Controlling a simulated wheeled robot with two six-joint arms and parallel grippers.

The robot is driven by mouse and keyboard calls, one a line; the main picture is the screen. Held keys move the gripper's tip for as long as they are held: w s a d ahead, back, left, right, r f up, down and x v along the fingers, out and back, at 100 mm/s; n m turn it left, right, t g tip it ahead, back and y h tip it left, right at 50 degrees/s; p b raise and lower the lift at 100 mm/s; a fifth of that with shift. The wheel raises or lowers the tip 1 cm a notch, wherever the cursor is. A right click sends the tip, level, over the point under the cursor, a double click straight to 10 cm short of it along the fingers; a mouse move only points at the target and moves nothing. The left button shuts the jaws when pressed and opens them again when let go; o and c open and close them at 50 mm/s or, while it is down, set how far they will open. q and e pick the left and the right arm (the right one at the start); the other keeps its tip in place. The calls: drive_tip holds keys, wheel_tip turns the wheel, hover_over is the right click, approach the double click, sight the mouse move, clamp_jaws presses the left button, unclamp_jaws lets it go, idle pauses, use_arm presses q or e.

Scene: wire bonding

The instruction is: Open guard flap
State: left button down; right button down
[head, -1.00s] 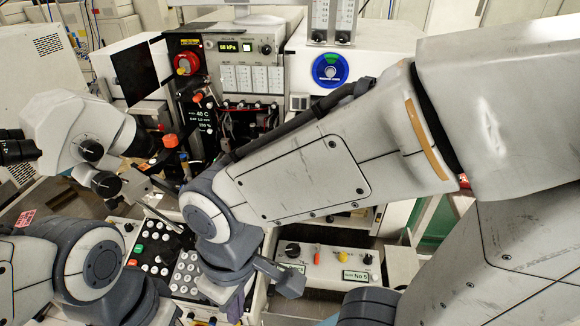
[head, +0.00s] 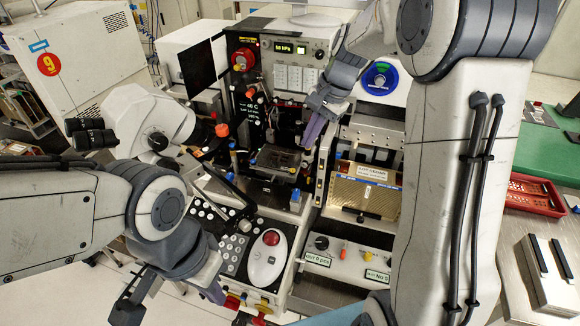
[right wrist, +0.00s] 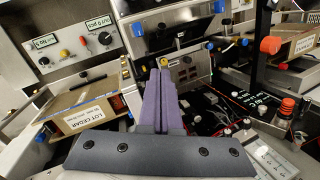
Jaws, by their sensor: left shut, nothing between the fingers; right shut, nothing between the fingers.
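What looks like the guard flap, a dark smoky plate (head: 278,160), lies over the work area in the middle of the wire bonder. In the right wrist view a dark panel (right wrist: 178,36) at the top centre appears to be the same plate. My right gripper (head: 307,144) is shut and empty, with its purple fingers pointing down just right of the plate. In the right wrist view its fingertips (right wrist: 159,64) end just below the panel; I cannot tell whether they touch anything. My left gripper (head: 216,297) is shut and empty, low in front of the keypad.
A tan box labelled LOT CEDAR (head: 365,194) stands right of the work area. The microscope (head: 150,122) is on the left. A white unit with a red button (head: 267,258) and a switch panel (head: 345,258) are in front. A red tray (head: 536,194) lies far right.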

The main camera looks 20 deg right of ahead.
drive_tip(key=a+f, duration=0.1)
drive_tip(key=f, duration=0.1)
drive_tip(key=a+f+p, duration=0.1)
drive_tip(key=f, duration=0.2)
drive_tip(key=a+f, duration=0.2)
drive_tip(key=f, duration=0.1)
drive_tip(key=shift+s+p, duration=0.1)
drive_tip(key=shift+p, duration=0.25)
drive_tip(key=shift+s+a+f, duration=0.15)
drive_tip(key=shift+a+f, duration=0.3)
